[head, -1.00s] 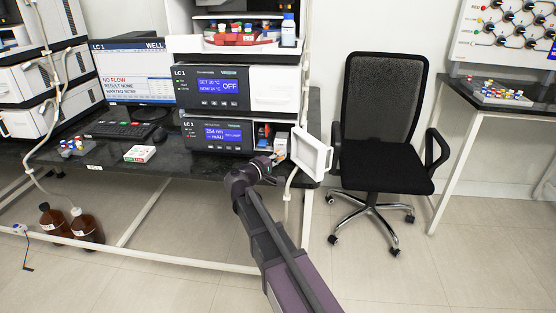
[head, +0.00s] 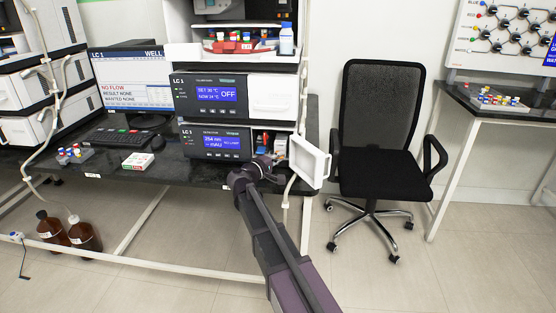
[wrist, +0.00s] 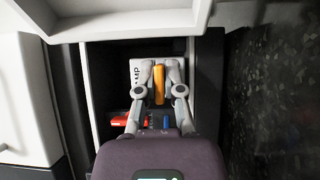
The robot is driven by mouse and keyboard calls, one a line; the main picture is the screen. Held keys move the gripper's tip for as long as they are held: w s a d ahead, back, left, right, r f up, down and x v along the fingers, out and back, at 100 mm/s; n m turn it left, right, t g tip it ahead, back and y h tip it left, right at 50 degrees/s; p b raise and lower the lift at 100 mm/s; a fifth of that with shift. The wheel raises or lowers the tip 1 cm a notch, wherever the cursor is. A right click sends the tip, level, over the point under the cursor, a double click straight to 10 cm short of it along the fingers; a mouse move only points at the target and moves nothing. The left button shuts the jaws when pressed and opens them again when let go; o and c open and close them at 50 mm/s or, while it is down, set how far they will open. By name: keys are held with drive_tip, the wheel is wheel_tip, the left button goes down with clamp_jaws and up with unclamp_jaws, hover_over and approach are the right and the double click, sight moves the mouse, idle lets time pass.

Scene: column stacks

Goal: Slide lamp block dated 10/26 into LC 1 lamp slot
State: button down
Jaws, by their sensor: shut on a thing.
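A white lamp block (wrist: 136,68) with an orange grip (wrist: 159,84) on its front is in the wrist view. Part of the lettering "AMP" shows on its face; no date is readable. My gripper (wrist: 158,78) is shut on it, with a finger on each side of the orange grip. The block is inside the dark lamp bay (wrist: 103,85), toward its back; whether it is fully seated cannot be told. In the head view my wrist is at the open bay of the lower LC 1 unit (head: 216,142) and hides part of it.
The bay's white door (head: 309,158) stands open at the right. A red part (wrist: 119,121) and a blue part (wrist: 165,122) show low in the bay beside my fingers. A small white-and-green box (head: 138,160) lies on the bench. A black chair (head: 382,110) stands to the right.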

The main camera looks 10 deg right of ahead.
drive_tip(key=shift+w+d, duration=0.2)
drive_tip(key=shift+w, duration=0.35)
drive_tip(key=shift+w+d, duration=0.15)
drive_tip(key=shift+w, duration=0.35)
drive_tip(key=shift+f, duration=0.15)
drive_tip(key=c, duration=0.7)
unclamp_jaws()
drive_tip(key=shift+s, duration=0.1)
drive_tip(key=shift+v, duration=3.75)
drive_tip(key=shift+s, duration=0.1)
